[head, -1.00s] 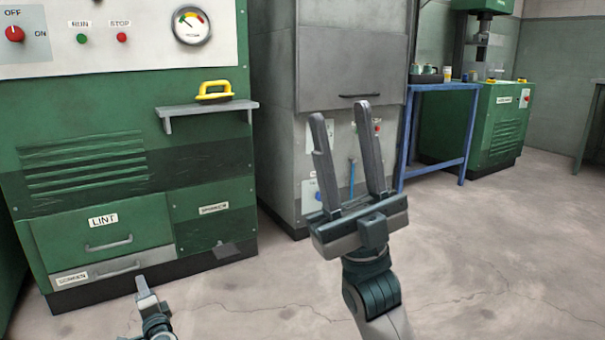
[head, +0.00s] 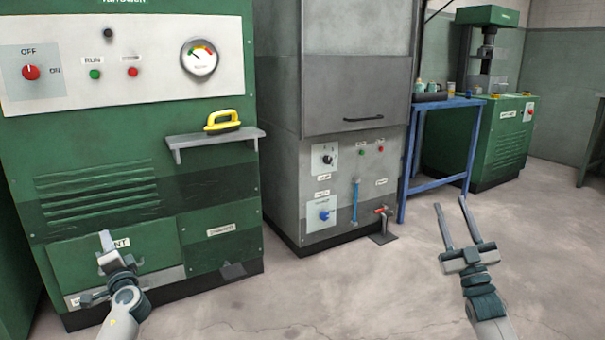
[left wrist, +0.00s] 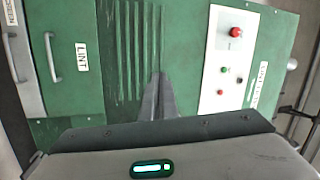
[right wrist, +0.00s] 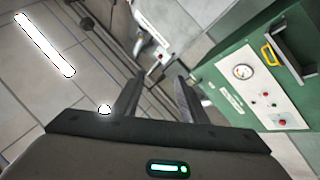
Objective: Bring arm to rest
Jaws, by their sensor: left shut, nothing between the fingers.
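My left gripper (head: 106,243) is in front of the lower part of the green machine (head: 90,215), covering part of the LINT drawer label. Its fingers are together with nothing between them, as the left wrist view also shows (left wrist: 158,98). My right gripper (head: 451,222) is raised over open floor at the right, its two fingers apart and empty. In the right wrist view its fingers (right wrist: 155,98) also stand apart with nothing between them.
A shelf (head: 215,137) with a yellow-handled tool (head: 222,120) juts from the green machine. A grey cabinet (head: 350,90) stands beside it. A blue table (head: 440,105) and a green press (head: 500,130) are behind. The concrete floor (head: 360,290) in front is clear.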

